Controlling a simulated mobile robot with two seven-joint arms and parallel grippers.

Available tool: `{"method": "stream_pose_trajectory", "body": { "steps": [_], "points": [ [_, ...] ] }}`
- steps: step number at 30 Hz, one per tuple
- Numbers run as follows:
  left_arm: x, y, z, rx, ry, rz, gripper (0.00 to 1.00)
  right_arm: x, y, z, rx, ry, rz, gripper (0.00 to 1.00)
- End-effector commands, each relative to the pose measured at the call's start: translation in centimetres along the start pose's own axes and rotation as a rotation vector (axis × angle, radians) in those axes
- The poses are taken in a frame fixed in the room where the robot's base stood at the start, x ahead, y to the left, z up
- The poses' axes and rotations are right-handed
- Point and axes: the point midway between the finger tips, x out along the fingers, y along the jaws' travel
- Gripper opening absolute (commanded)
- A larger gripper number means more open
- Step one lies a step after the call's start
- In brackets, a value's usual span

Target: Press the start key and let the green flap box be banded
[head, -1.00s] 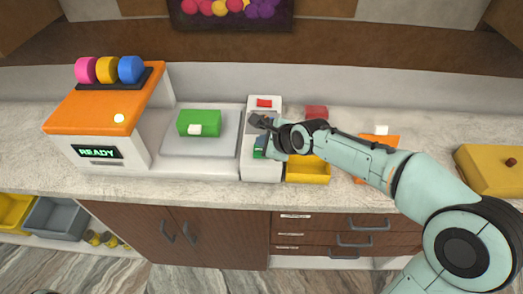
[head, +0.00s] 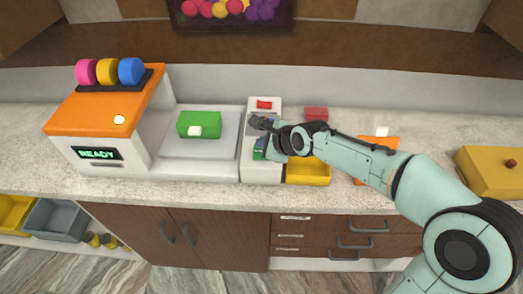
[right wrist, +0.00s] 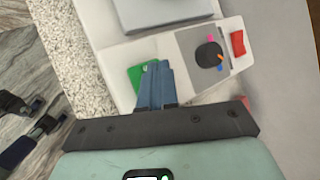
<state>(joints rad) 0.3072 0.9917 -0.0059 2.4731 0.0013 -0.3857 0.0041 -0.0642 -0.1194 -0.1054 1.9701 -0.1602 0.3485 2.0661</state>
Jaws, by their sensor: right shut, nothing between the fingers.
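The green flap box (head: 202,121) with a white piece on its front sits on the grey plate (head: 170,150) of the banding machine. The machine's display (head: 98,153) reads READY. A green key (head: 259,148) is on the white panel right of the plate, partly hidden by my right gripper in the head view. In the right wrist view, my right gripper (right wrist: 155,66) is shut and empty, its fingertips over the green key (right wrist: 138,78). I cannot tell whether they touch it.
A red key (head: 264,104) and a dial with coloured dots (right wrist: 208,55) share the panel. The orange-topped housing (head: 105,100) carries pink, yellow and blue rolls. A yellow tray (head: 308,172) and a red block (head: 316,113) are right of the panel. A yellow box (head: 490,170) stands far right.

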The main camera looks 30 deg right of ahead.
Motion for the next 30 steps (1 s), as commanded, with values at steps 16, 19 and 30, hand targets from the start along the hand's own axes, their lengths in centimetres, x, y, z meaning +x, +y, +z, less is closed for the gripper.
{"method": "stream_pose_trajectory", "body": {
  "steps": [16,19,30],
  "points": [
    [0.00,0.00,0.00,0.000,0.000,0.000,0.43,0.00,0.00,0.00,0.000,0.000,0.000,0.00],
    [0.00,0.00,0.00,0.000,0.000,0.000,0.43,0.00,0.00,0.00,0.000,0.000,0.000,0.00],
    [0.55,-0.24,0.13,-0.001,-0.003,-0.001,0.43,0.61,0.46,-0.46,0.001,0.000,0.000,0.00]
  ]
}}
